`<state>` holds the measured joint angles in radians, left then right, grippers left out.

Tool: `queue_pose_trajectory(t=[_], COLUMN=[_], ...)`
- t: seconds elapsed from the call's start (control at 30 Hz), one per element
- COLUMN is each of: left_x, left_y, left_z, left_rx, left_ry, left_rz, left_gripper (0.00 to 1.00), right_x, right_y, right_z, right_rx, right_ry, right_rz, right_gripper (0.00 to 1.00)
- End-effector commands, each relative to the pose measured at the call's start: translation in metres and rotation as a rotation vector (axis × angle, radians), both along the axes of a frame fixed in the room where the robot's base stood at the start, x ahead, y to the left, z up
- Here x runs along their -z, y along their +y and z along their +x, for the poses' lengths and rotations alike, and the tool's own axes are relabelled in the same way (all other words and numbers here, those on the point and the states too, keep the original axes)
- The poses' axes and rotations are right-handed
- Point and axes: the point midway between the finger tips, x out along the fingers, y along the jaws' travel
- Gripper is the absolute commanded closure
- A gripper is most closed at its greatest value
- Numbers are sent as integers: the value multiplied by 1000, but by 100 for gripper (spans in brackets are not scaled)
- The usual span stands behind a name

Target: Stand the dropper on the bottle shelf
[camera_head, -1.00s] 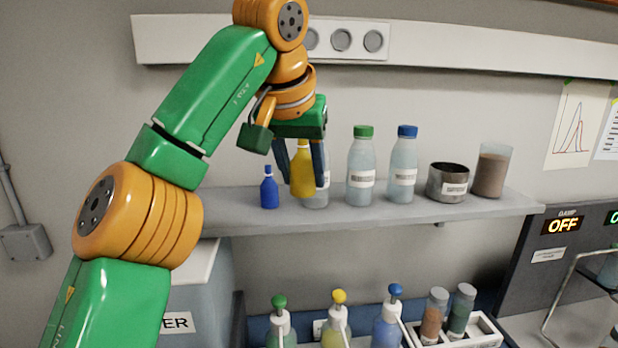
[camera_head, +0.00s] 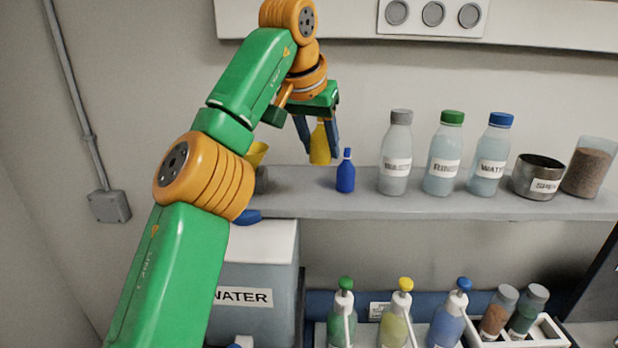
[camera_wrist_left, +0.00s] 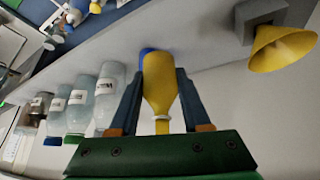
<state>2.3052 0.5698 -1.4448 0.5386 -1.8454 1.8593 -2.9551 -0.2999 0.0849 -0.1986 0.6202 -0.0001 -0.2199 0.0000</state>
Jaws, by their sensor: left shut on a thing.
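My left gripper (camera_head: 320,150) is shut on the yellow dropper (camera_head: 320,144) and holds it roughly upright. Its lower end appears a little above the bottle shelf (camera_head: 300,204), near the left end. A small blue dropper bottle (camera_head: 346,175) stands on the shelf just right of the held dropper. In the left wrist view the yellow dropper (camera_wrist_left: 158,85) sits between both fingers, and the blue bottle (camera_wrist_left: 146,51) is mostly hidden behind it. My right gripper is not in view.
A waste bottle (camera_head: 396,155), rinse bottle (camera_head: 444,155), water bottle (camera_head: 491,157), metal cup (camera_head: 537,177) and brown-filled beaker (camera_head: 588,170) stand rightward on the shelf. A yellow funnel (camera_wrist_left: 283,48) in a grey holder (camera_wrist_left: 255,18) is at the shelf's left end. Pump bottles (camera_head: 396,322) stand below.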

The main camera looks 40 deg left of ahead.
Motion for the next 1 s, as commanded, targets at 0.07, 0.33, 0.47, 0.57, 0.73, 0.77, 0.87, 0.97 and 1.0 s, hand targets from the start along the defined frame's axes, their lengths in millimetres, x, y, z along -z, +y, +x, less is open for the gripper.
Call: queue_pose_trajectory(t=[0.07,0.33,0.47,0.57,0.73,0.77,0.87,0.97,1.0], left_x=[19,50,69,81,87,87,87,90,91], left_y=[14,39,45,45,44,44,44,44,44], left_z=[2,10,11,11,11,11,11,11,11], left_rx=[2,1,3,3,2,1,1,2,2], left_ry=[4,1,2,3,0,0,0,0,1], left_rz=[0,-1,2,1,0,0,0,0,0], left_gripper=[100,100,100,100,100,100,100,100,100], right_x=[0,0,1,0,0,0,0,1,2], right_y=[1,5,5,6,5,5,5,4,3], right_z=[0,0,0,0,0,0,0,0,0], right_rx=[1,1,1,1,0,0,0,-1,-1], right_ry=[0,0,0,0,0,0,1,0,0], right_rz=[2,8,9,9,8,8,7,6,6], right_gripper=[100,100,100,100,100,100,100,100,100])
